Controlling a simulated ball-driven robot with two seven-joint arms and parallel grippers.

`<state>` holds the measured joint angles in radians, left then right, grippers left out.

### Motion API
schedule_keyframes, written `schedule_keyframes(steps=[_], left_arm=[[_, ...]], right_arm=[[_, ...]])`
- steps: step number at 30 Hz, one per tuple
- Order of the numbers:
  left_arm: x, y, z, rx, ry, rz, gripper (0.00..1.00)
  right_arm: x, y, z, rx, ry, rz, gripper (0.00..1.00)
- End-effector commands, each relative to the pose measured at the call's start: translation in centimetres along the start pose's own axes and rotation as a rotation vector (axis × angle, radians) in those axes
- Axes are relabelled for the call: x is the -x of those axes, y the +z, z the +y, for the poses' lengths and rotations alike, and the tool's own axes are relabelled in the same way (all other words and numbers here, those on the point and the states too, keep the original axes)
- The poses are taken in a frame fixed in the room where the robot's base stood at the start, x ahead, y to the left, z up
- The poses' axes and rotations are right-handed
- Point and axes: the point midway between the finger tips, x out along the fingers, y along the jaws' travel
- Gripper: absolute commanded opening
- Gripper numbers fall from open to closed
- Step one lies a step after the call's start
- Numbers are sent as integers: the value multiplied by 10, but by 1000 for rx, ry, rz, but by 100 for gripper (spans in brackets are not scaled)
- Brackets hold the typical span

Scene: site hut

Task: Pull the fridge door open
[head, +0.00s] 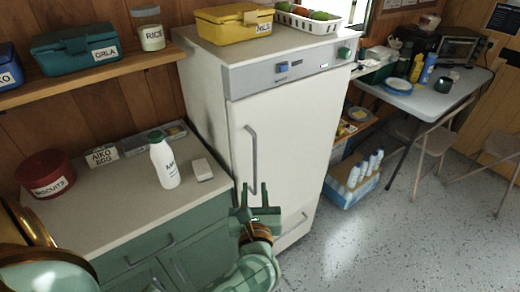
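The white fridge (288,130) stands in the middle of the head view with its door shut. A grey vertical bar handle (251,158) runs down the left side of the door. My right gripper is not in view.
A green cabinet (150,262) with a beige top adjoins the fridge on the left; a milk bottle (164,163) stands on it. A yellow box (233,26) and a white basket (307,22) sit on the fridge. A blue crate (351,186) of bottles is right. The floor (400,250) in front is clear.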

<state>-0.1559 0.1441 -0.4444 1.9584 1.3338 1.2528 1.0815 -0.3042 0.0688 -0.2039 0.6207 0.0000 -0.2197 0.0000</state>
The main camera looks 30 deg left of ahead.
Motion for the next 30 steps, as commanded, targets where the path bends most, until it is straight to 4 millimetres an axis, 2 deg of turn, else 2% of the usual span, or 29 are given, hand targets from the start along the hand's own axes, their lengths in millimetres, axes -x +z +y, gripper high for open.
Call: schedule_keyframes(steps=[5, 12, 18, 24, 30], left_arm=[[-37, 2, 0, -5, 0, -7, 30], [-99, 2, 0, -7, 0, -7, 30], [-137, 1, -1, -8, -1, -5, 30], [-153, 1, 0, -8, -1, -3, 30], [-154, 1, 0, -8, -1, -3, 30]], right_arm=[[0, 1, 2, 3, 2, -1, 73], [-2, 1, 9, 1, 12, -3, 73], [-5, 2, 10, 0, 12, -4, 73], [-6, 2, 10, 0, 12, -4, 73], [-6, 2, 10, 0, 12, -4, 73]])
